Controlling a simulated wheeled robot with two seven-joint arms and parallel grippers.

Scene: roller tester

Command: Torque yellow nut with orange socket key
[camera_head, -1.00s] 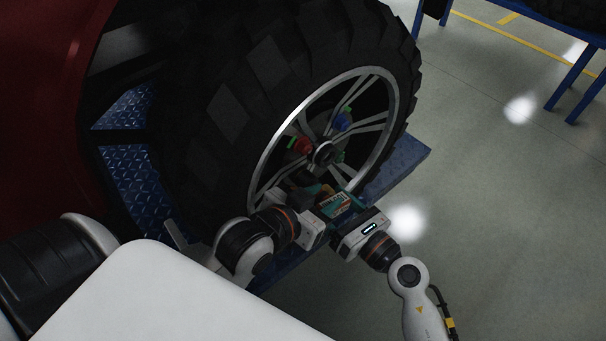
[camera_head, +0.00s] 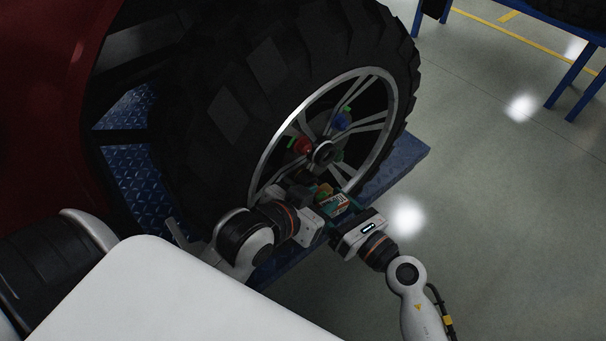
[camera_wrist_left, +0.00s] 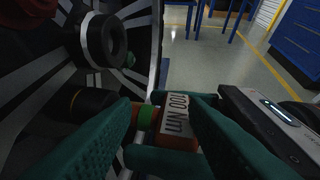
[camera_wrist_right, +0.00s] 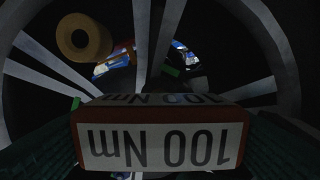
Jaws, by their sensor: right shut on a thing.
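The orange socket key (camera_wrist_left: 179,137) has a white "100 Nm" label, a green band and a dark front part with a yellowish ring, pointing at the wheel. Its label fills the lower right wrist view (camera_wrist_right: 160,145). My right gripper (camera_head: 340,208) is shut on the key's labelled body. My left gripper (camera_wrist_left: 160,104) is open, its teal fingers apart on either side of the key.
The big tyre (camera_head: 262,65) and its silver rim stand on a blue platform (camera_head: 398,165). A red nut (camera_head: 303,146) and a blue nut (camera_head: 341,121) sit around the hub (camera_head: 323,152).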

